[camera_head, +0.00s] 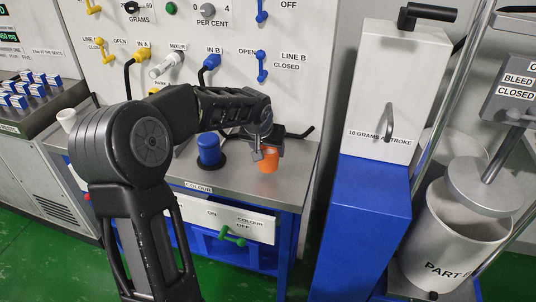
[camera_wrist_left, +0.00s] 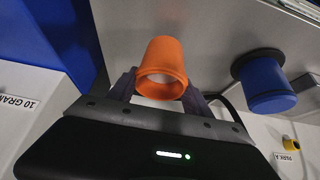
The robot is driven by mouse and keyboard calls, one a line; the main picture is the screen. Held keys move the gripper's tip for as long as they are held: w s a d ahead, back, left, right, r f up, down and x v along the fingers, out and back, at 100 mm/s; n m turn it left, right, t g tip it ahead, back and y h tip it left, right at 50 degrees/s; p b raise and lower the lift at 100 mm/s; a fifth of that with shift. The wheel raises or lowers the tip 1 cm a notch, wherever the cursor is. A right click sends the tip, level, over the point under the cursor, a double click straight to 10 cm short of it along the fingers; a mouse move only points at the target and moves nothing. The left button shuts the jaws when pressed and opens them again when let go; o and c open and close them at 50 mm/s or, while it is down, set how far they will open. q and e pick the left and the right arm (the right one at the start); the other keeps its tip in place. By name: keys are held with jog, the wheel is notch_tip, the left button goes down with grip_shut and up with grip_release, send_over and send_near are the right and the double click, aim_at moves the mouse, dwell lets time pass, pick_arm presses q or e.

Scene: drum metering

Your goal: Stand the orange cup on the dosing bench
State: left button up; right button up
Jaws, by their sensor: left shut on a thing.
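The orange cup (camera_head: 268,158) is at the right end of the grey dosing bench top (camera_head: 292,165), to the right of a blue cup. My left gripper (camera_head: 262,151) reaches over the bench from the left and is shut on the orange cup. In the left wrist view the orange cup (camera_wrist_left: 164,52) sits between the fingers (camera_wrist_left: 160,93), its open rim towards the camera. I cannot tell whether its base touches the bench top. My right gripper is not in view.
The blue cup (camera_head: 208,150) stands in a dark ring on the bench. A white cup (camera_head: 67,119) is at the bench's left end. Valve handles line the panel behind. A blue and white cabinet (camera_head: 362,220) stands to the right, a green handle (camera_head: 232,236) below the front edge.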

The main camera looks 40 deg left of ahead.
pick_arm(q)
jog(key=shift+f, duration=1.15)
jog(key=shift+f, duration=0.15)
jog(key=o, duration=1.6)
jog(key=shift+s+r, duration=0.1)
jog(key=shift+r, duration=0.25)
jog(key=v, duration=1.1)
jog(key=shift+s+r, duration=0.2)
